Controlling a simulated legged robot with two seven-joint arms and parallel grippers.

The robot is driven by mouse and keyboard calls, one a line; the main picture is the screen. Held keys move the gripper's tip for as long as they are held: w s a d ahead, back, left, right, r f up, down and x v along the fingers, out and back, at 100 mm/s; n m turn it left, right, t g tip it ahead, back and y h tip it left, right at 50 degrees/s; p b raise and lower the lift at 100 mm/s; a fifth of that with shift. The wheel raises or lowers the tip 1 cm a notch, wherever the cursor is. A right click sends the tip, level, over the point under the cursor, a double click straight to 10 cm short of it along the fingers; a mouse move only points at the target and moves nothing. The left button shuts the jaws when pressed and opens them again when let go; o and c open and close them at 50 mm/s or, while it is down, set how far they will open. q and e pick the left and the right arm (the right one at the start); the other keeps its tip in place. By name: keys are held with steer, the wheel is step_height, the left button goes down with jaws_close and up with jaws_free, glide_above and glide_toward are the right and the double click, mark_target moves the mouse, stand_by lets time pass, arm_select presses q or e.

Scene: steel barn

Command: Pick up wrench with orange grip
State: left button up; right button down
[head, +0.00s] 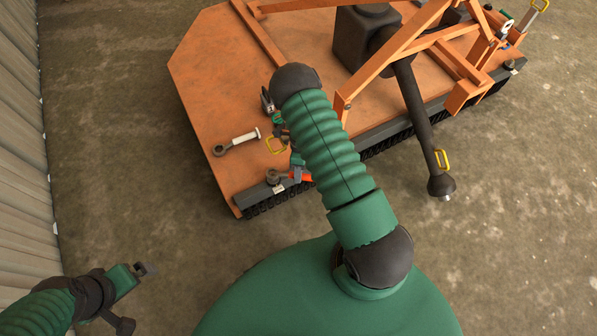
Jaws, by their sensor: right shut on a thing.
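The wrench with orange grip (302,177) lies at the near left edge of the orange mower deck (215,60), partly hidden by my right arm. Its orange part shows beside the forearm. My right gripper (293,174) reaches down at that edge and is shut on the wrench; its fingers are small and partly covered in this view. My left gripper (138,297) is at the lower left, over the floor, with its fingers wide apart and empty.
A pin with a ring end (240,139) lies on the deck, left of a yellow ring (276,146). A dark drive shaft (415,105) and orange frame bars (395,55) rise to the right. A corrugated wall (20,150) stands at left. Concrete floor between is clear.

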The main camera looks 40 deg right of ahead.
steer(key=shift+f+b, duration=0.7)
steer(key=shift+f, duration=0.35)
